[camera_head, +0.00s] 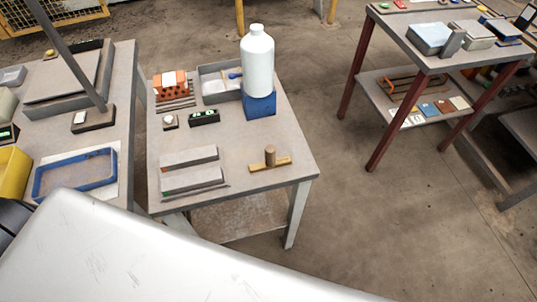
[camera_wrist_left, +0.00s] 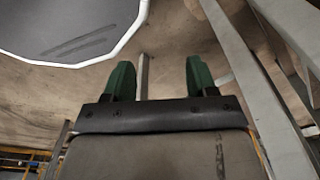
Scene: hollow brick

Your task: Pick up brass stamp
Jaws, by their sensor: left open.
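The brass stamp (camera_head: 270,158) is a brass-coloured upright cylinder on a flat bar base. It stands near the front right corner of the middle table (camera_head: 240,180) in the head view. My left gripper (camera_wrist_left: 160,78) shows in the left wrist view with two green fingers spread apart and nothing between them. Floor and metal legs lie beyond the fingers, and the stamp is not visible there. Neither gripper shows in the head view, where a large pale arm link of mine covers the bottom left.
Two grey bars (camera_head: 190,170) lie left of the stamp. A white bottle (camera_head: 257,62) stands on a blue block (camera_head: 259,105) behind it. A red hollow brick (camera_head: 170,84) and grey tray (camera_head: 212,88) are at the back. A blue tray (camera_head: 75,172) lies on the left table.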

